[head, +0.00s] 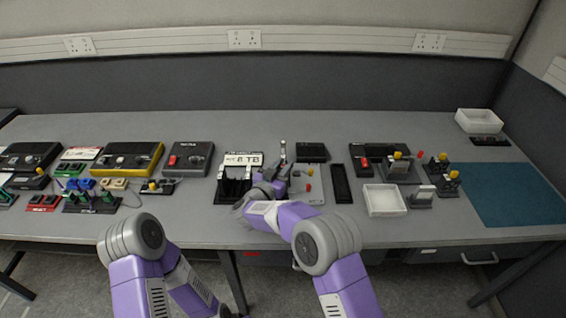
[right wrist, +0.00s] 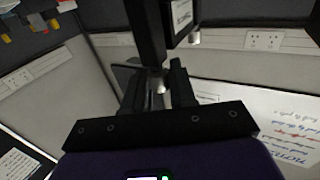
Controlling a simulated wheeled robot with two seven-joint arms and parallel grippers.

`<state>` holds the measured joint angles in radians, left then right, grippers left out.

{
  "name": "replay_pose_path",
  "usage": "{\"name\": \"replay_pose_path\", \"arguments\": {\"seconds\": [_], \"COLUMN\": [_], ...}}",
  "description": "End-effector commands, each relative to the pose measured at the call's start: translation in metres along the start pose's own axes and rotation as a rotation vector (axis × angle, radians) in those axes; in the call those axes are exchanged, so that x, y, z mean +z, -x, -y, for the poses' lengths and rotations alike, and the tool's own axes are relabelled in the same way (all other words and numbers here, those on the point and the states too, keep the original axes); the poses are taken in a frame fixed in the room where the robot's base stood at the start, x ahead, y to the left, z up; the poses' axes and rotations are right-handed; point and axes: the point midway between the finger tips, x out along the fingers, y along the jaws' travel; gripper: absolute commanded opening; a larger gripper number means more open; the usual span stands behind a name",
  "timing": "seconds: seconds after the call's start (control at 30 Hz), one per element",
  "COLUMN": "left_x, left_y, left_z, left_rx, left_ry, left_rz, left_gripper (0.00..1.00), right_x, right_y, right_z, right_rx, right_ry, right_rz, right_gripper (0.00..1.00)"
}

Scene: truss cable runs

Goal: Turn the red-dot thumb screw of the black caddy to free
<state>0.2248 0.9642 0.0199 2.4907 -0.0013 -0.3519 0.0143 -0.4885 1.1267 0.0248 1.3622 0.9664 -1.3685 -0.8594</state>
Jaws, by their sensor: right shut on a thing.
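My right gripper (head: 280,174) is in the middle of the bench, beside a grey plate with small red knobs. In the right wrist view its two dark fingers (right wrist: 157,88) are shut on a small silver cylinder (right wrist: 158,80), which looks like the thumb screw. A black upright body (right wrist: 146,32) with a white label rises just beyond the fingertips and seems to be the black caddy. No red dot can be made out on the held screw, and its turn position cannot be told.
A black slotted stand (head: 233,190) stands just left of my right gripper. The grey plate (head: 315,196) and a long black tray (head: 341,184) lie to its right. A white bin (head: 385,200) is further right. A teal mat (head: 518,195) is clear.

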Motion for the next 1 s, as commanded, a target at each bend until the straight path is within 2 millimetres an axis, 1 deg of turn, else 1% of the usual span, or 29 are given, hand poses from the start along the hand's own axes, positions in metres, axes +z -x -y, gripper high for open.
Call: {"name": "replay_pose_path", "arguments": {"seconds": [0.03,0.1,0.4,0.7,1.0], "left_x": [0.0002,0.0003,0.0006,0.0007,0.0007], "left_y": [0.0044,0.0064,0.0113,0.0131,0.0133], "left_z": [-0.0016,-0.0024,-0.0042,-0.0049,-0.005], "left_rx": [0.0,0.0,0.0,0.0,0.0], "left_ry": [0.0,0.0,0.0,0.0,0.0], "left_rz": [0.0,0.0,0.0,0.0,0.0], "left_gripper": [0.43,0.43,0.43,0.43,0.43], "right_x": [-0.0016,-0.0012,-0.0001,-0.0003,-0.0006], "right_y": [0.0002,-0.0001,-0.0006,-0.0008,-0.0009], "right_z": [0.0011,0.0008,0.0,-0.0005,-0.0008], "right_rx": [0.038,0.087,0.235,0.302,0.314], "right_ry": [-0.002,-0.002,-0.003,-0.002,-0.002], "right_rz": [-0.001,-0.002,-0.001,-0.002,-0.001], "right_gripper": [0.0,0.0,0.0,0.0,0.0]}}
